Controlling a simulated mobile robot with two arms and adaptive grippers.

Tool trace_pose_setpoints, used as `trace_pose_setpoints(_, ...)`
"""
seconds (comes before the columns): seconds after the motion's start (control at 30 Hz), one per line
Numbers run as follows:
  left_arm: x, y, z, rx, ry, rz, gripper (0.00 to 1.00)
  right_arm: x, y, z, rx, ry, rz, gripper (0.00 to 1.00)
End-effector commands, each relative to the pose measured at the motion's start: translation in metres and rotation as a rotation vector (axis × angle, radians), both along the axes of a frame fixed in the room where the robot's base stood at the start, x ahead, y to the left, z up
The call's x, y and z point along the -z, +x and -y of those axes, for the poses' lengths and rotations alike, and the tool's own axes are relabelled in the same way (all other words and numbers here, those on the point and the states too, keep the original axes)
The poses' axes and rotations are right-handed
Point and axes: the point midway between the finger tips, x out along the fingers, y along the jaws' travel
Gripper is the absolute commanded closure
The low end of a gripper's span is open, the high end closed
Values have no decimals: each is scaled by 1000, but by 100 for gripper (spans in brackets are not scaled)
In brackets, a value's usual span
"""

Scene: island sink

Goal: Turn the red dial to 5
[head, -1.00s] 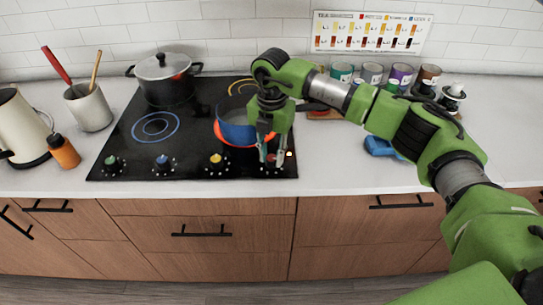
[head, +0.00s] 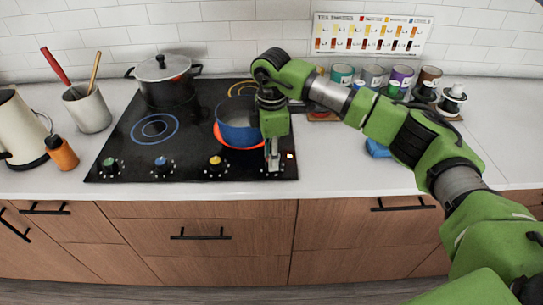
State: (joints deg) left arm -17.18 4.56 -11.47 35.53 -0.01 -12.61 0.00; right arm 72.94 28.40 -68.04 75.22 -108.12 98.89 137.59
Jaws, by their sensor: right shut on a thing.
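My right gripper (head: 272,160) comes in from the right and points down at the front right corner of the black cooktop (head: 195,108). Its fingers are shut on the knob at the right end of the dial row, which they almost wholly hide. The red colour and the number that this dial points to cannot be made out. A small orange light shows beside it. The other dials are green (head: 110,164), blue (head: 162,163) and yellow (head: 215,162), in a row to the left. My left gripper is not in view.
A blue pot (head: 232,127) stands on a red-glowing ring just left of my right gripper. A lidded grey pot (head: 166,88) stands at the back left. Paint cans (head: 373,76) stand behind my arm. The counter (head: 335,177) right of the cooktop is mostly clear.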

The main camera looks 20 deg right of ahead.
Motion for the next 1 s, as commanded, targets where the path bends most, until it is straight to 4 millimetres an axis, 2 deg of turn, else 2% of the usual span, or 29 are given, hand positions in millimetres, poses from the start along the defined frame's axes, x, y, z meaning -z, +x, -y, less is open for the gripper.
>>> trace_pose_setpoints(0.5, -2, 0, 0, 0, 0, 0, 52, -2, 2, 1, 413, -1, 5, 98)
trace_pose_setpoints(1.0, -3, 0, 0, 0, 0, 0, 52, -2, 2, 1, 543, 0, 5, 98)
